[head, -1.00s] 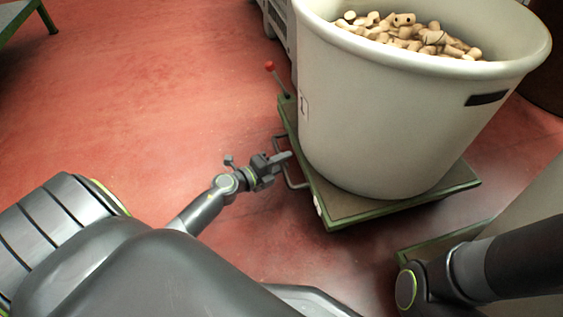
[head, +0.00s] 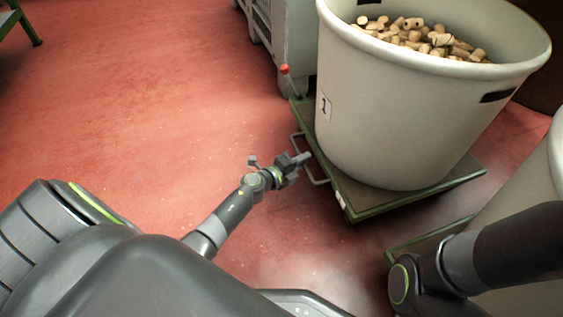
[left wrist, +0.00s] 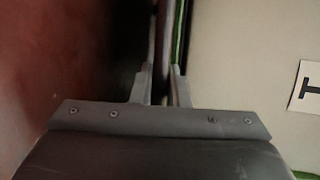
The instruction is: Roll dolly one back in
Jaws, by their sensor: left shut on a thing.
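Dolly one (head: 362,205) is a low platform with a green frame under a large pale bin (head: 410,130) marked "1". The bin is heaped with cork stoppers (head: 415,32). A grey loop handle (head: 319,182) sticks out of the dolly's left side. My left gripper (head: 303,158) is at that handle and shut on its bar. In the left wrist view, the fingers (left wrist: 162,85) close around an upright bar, with the bin's label (left wrist: 305,86) at the right. My right arm enters from the right, and its gripper is out of view.
A second green-edged dolly (head: 420,240) with a pale bin (head: 545,190) is at the lower right. The red floor at left is clear.

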